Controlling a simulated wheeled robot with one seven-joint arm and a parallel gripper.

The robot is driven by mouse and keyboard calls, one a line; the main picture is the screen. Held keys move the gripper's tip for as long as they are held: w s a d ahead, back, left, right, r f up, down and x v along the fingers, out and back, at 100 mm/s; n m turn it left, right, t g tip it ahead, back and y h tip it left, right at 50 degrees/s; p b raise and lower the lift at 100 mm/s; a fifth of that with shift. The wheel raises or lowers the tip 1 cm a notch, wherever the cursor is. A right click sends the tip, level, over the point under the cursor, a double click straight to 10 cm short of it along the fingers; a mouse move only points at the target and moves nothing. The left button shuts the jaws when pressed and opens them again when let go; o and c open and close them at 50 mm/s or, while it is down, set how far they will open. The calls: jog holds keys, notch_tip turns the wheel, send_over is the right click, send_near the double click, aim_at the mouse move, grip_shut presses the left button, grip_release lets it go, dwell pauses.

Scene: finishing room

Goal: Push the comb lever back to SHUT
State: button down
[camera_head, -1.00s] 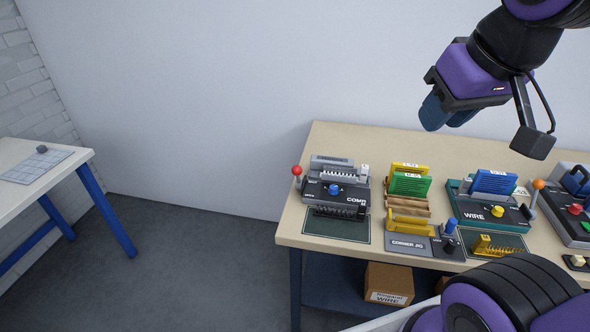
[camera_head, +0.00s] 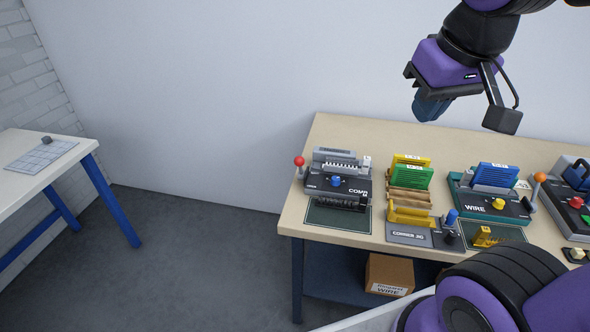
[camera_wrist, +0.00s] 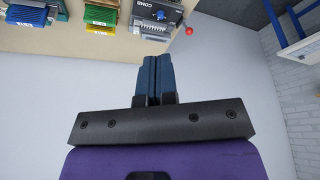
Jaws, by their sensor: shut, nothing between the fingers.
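The comb machine (camera_head: 322,183), dark with a blue knob, stands at the left end of the bench. Its lever ends in a red ball (camera_head: 299,161) on the machine's left side, standing up. In the wrist view the comb machine (camera_wrist: 158,17) and the red ball (camera_wrist: 189,31) show at the top, upside down. My gripper (camera_head: 428,112) is shut and empty, in the air above the back of the bench, right of the comb machine and apart from it. In the wrist view its blue fingers (camera_wrist: 154,62) are together.
Right of the comb machine stand a rack with yellow and green panels (camera_head: 411,174), a corner jig (camera_head: 408,236) and a teal wire machine (camera_head: 488,200) with an orange-ball lever (camera_head: 539,177). A second table (camera_head: 22,182) stands at far left. The air over the comb machine is clear.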

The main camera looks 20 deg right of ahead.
jog(key=w+a+f+g+h, duration=0.1)
jog(key=w+f+g+h, duration=0.3)
jog(key=w+f, duration=0.5)
jog(key=n+t+h, duration=0.9)
jog(key=t, duration=0.7)
send_near(297, 165)
jog(key=v, duration=0.6)
jog(key=shift+a, duration=0.3)
jog(key=shift+f, duration=0.1)
jog(key=x, duration=1.4)
jog(key=shift+s+d, duration=0.1)
jog(key=shift+d, duration=0.05)
jog(key=shift+d+g, duration=0.1)
jog(key=shift+g, duration=0.2)
